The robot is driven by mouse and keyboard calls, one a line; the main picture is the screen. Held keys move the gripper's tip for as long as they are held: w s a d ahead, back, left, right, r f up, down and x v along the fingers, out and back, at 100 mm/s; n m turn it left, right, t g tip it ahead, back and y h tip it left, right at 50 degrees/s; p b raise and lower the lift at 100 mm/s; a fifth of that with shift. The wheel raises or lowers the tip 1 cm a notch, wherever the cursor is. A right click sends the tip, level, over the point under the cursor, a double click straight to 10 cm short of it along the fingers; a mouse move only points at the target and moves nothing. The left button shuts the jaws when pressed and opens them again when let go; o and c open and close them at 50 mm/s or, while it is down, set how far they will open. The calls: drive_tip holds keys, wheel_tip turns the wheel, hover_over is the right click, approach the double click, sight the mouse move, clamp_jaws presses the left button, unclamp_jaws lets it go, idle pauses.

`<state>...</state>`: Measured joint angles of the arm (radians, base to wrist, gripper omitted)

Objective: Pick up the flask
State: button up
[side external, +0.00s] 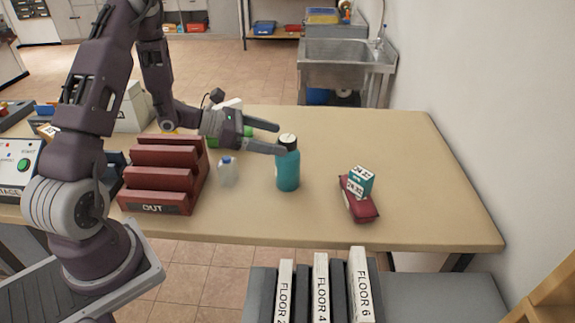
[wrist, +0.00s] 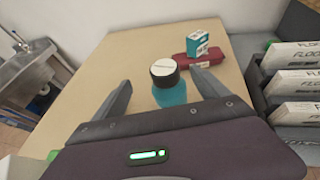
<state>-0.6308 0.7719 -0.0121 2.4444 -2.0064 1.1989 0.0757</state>
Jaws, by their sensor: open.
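The flask (side external: 288,170) is a teal bottle with a dark cap that has a pale top. In the wrist view the flask (wrist: 168,84) shows ahead, between the open fingers of my gripper (wrist: 158,90) and nearer the right one. Its lower part is hidden behind the gripper body. I cannot tell whether a finger touches it.
A small clear bottle (side external: 228,170) with a blue cap stands left of the flask. A dark red OUT rack (side external: 160,175) is farther left. A red case (side external: 360,207) with a teal-and-white box (side external: 360,181) on it lies to the right. The table's (side external: 420,150) right part is clear.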

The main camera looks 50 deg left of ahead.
sight(298, 164)
wheel_tip(298, 164, down, 6)
drive_tip(key=shift+w+d+r, duration=0.1)
drive_tip(key=shift+w+r, duration=0.05)
drive_tip(key=x, duration=0.6)
drive_tip(key=shift+d+f, duration=0.25)
drive_tip(key=shift+d, duration=0.25)
drive_tip(key=shift+r, duration=0.1)
drive_tip(key=c, duration=1.8)
